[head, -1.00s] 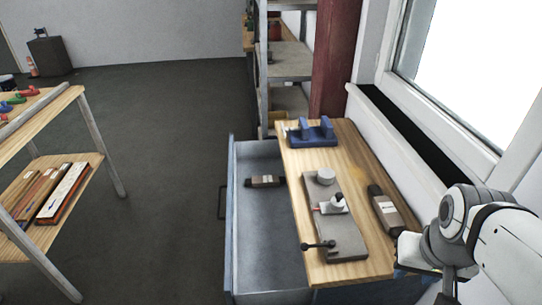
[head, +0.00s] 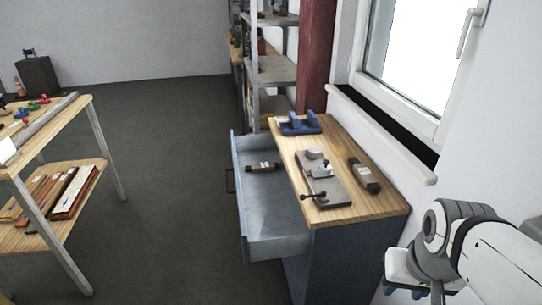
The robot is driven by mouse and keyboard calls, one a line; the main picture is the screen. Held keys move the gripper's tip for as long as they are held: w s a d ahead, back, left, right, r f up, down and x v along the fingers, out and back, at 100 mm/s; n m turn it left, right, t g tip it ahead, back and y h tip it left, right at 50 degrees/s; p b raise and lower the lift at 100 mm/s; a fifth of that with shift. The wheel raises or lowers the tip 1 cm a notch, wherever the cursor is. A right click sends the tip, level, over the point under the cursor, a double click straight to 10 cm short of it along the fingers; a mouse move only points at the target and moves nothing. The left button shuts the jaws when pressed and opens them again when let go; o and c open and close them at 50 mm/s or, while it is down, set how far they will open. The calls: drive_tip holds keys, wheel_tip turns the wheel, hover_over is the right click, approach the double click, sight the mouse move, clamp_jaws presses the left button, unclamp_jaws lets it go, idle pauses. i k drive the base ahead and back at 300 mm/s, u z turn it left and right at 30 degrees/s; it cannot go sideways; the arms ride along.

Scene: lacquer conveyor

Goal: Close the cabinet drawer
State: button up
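The cabinet (head: 345,262) is blue-grey with a wooden top (head: 366,203) and stands against the right wall. Its drawer (head: 278,246) is pulled out far to the left, with a dark handle (head: 230,180) on its front. A small dark block with a pale band (head: 264,167) lies inside the drawer, near the back. My arm shows at the lower right, in front of the cabinet and apart from the drawer. My gripper's fingers cannot be made out clearly, so its opening is not shown.
On the cabinet top are a blue holder (head: 299,124), a grey plate with fittings (head: 325,187) and a dark block (head: 364,176). A wooden workbench (head: 54,116) stands at left. Open floor (head: 170,190) lies between it and the drawer. A shelf (head: 272,70) and red column stand behind.

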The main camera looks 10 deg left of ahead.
sight(273, 225)
drive_tip(key=z, duration=1.95)
drive_tip(key=k, duration=1.55)
drive_tip(key=u, duration=2.15)
drive_tip(key=i, duration=1.65)
drive_tip(key=u, duration=0.1)
